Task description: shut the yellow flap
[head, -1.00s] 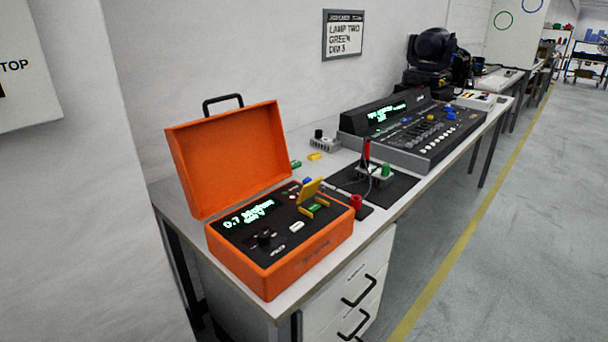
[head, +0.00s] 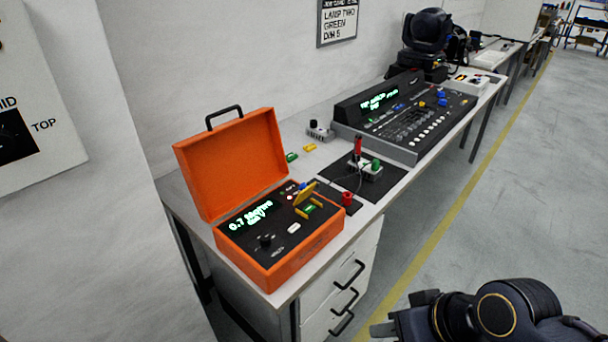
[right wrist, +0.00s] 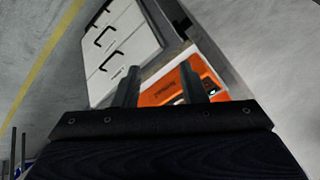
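The yellow flap (head: 304,193) stands raised on the dark panel of the open orange case (head: 286,274), above a green part (head: 309,209). My right gripper (head: 402,315) is at the lower right of the head view, in front of the bench and well apart from the case. In the right wrist view its two fingers (right wrist: 158,82) are spread with nothing between them, and the orange case (right wrist: 160,92) shows beyond them. The flap cannot be made out in that view. My left gripper is not in view.
The case's orange lid (head: 232,165) stands open at the back. A red knob (head: 347,199) and a black mat (head: 370,185) with a red plug (head: 358,148) lie to its right. A mixing console (head: 410,120) stands farther along. The floor (head: 480,225) beside the bench is clear.

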